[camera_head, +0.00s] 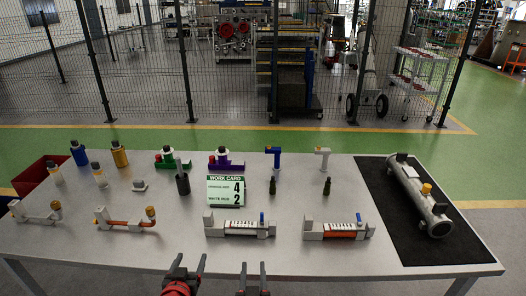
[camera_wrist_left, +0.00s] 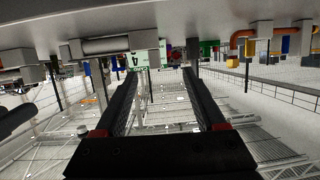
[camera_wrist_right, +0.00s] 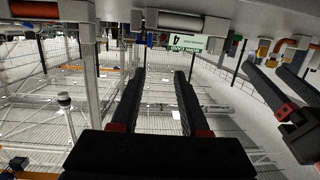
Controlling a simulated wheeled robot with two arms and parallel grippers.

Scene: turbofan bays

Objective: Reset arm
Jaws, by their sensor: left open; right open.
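My left gripper (camera_head: 184,270) is at the bottom of the head view, in front of the table's near edge. It is open, with nothing between its fingers; its fingers also show in the left wrist view (camera_wrist_left: 163,95). My right gripper (camera_head: 252,280) is to its right, also at the near edge, open and empty. Its spread fingers show in the right wrist view (camera_wrist_right: 163,95). Part of my left gripper (camera_wrist_right: 290,110) shows at the right of that view. Both grippers are apart from everything on the table.
The grey table (camera_head: 150,238) carries a work card (camera_head: 226,190), white-bodied units (camera_head: 240,228) and (camera_head: 338,230) near the front, and pipe pieces (camera_head: 125,222) at left. A grey cylinder (camera_head: 418,195) lies on a black mat (camera_head: 385,215) at right. A red bin (camera_head: 35,178) stands at far left.

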